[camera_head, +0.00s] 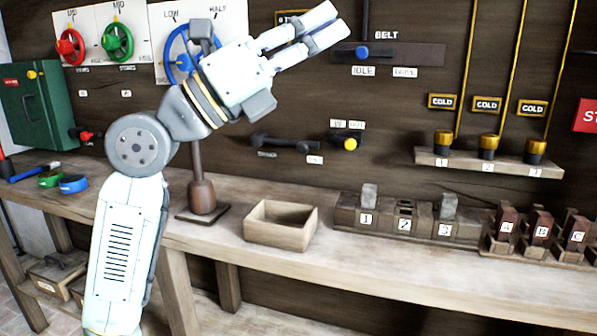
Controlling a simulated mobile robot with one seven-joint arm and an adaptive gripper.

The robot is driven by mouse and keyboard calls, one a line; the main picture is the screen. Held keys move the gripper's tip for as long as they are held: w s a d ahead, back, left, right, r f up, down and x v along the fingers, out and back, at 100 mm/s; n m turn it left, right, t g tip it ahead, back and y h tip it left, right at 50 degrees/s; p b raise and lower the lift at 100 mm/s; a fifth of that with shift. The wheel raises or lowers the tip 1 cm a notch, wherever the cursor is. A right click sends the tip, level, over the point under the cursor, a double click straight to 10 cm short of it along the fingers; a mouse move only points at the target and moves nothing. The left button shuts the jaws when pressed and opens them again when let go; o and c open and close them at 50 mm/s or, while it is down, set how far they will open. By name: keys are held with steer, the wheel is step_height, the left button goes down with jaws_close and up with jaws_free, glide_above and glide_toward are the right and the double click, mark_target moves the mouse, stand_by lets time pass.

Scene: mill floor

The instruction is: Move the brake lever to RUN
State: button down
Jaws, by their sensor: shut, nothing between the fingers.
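My gripper (334,24) is raised in front of the dark board at upper middle. Its two pale fingers lie close together, shut and empty, pointing up and right. I cannot surely tell which control is the brake lever, as no readable BRAKE or RUN label shows. A dark bar handle (285,144) is mounted on the board below my gripper, apart from it, with small unreadable labels beside it. A small sign with a yellow edge (291,17) is partly hidden behind my fingers. An upright post with a wooden foot (202,196) stands on the bench behind my arm.
A BELT slider with a blue knob (362,52) is right of my gripper. A yellow-tipped lever (349,143) is lower. Red, green (117,42) and blue handwheels are left. The bench holds an open wooden box (281,238) and numbered blocks (366,214). Bare bench lies in front.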

steer(key=w+d+f+n+t+y+b, duration=0.35)
steer(key=w+f+y, duration=0.75)
steer(key=w+f, duration=0.55)
steer(key=w+a+f+n+y+b, duration=0.2)
steer(key=w+a+f+n+y, duration=0.2)
steer(key=w+a+f+y, duration=0.3)
step_height(320, 180, down, 3)
steer(key=shift+w+a+f+y, duration=0.1)
steer(key=shift+w+a+y, duration=0.25)
steer(key=shift+a, duration=0.8)
steer(key=x, duration=0.6)
steer(key=p+x, duration=0.1)
steer(key=x, duration=0.2)
steer(key=shift+w+d+f, duration=0.1)
steer(key=shift+w+d, duration=0.15)
steer(key=shift+d, duration=0.1)
steer(key=r, duration=0.1)
steer(key=w+r+p, duration=0.1)
steer(key=r, duration=0.1)
steer(key=shift+w+a+r, duration=0.15)
steer(key=shift+w+r, duration=0.05)
steer(key=shift+r, duration=0.05)
steer(key=shift+r, duration=0.1)
